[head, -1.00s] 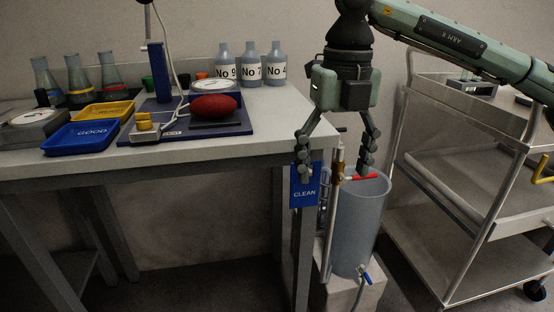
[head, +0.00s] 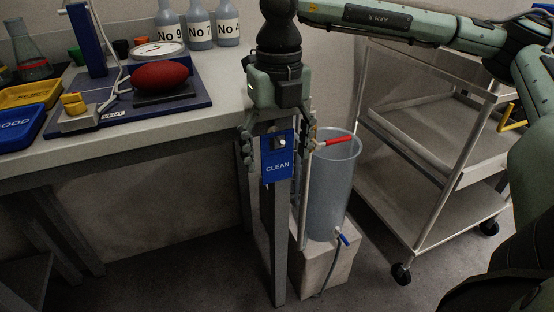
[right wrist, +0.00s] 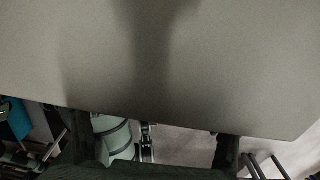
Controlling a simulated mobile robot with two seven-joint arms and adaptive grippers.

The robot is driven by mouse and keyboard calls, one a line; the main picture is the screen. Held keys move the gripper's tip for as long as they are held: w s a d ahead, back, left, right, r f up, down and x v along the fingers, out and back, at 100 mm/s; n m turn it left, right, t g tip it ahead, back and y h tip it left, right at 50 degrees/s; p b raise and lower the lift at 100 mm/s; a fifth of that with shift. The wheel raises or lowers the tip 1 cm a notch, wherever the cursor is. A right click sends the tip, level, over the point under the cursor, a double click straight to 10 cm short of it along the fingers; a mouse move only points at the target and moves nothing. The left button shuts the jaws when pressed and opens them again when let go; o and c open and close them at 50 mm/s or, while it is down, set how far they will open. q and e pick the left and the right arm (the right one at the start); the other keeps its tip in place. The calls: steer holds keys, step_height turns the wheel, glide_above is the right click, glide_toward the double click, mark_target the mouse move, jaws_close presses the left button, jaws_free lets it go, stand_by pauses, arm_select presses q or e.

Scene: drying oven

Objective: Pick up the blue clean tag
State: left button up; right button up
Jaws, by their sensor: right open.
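The blue CLEAN tag (head: 277,172) hangs upright at the front right corner of the workbench, by the table leg, in the head view. It has white lettering and a small dark patch with a bright spot near its top. My right gripper (head: 276,160) points down, open, with one finger to the left of the tag and one to its right. The tag shows between the fingers; I cannot tell whether they touch it. In the right wrist view the tag cannot be made out. My left gripper is not in view.
The workbench edge (head: 120,145) is close to my right gripper. A grey cylindrical tank (head: 334,190) with a red-handled part stands on a pale block (head: 325,268) just right of the tag. A metal cart (head: 440,185) stands further right. Labelled bottles (head: 198,28) stand at the back.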

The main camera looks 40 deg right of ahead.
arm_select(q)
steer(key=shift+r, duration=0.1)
arm_select(e)
steer(key=shift+f, duration=0.1)
steer(key=c, duration=0.9)
